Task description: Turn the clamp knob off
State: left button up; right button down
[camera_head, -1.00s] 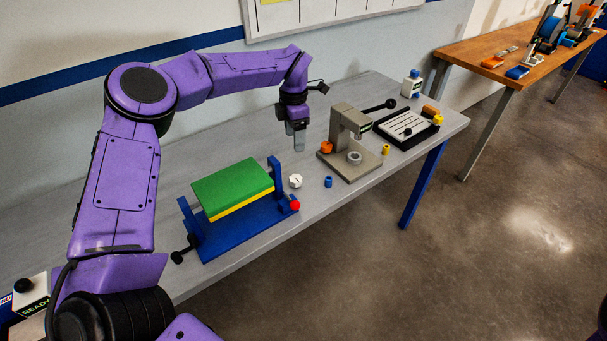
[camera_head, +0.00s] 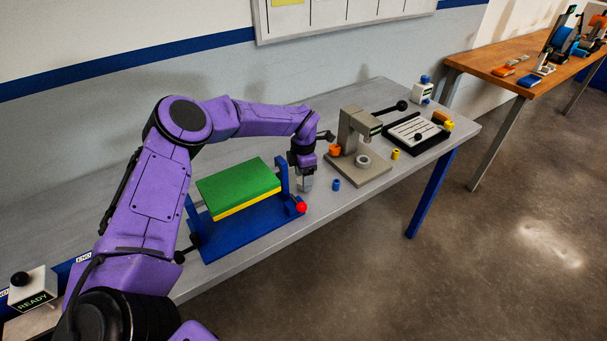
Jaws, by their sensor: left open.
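A blue fixture (camera_head: 243,232) stands on the grey bench and holds a green and yellow block (camera_head: 238,187). A red ball knob (camera_head: 302,207) is at its right front corner, and a black-knobbed handle (camera_head: 195,239) is at its left end. My left gripper (camera_head: 305,184) is open and points down, low over the bench just right of the fixture, behind the red knob. The white round knob beside the fixture is hidden by the gripper now. I cannot tell whether the fingers touch it. My right gripper is not in view.
A small blue cylinder (camera_head: 336,184) stands just right of the gripper. Beyond it are a grey press (camera_head: 357,143) with an orange part (camera_head: 334,150), a yellow cylinder (camera_head: 395,154) and a black tray (camera_head: 440,137). A READY box (camera_head: 34,290) is at lower left.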

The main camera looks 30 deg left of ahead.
pick_arm(q)
jog(key=shift+f, duration=0.25)
jog(key=c, duration=1.1)
jog(key=shift+o, duration=0.2)
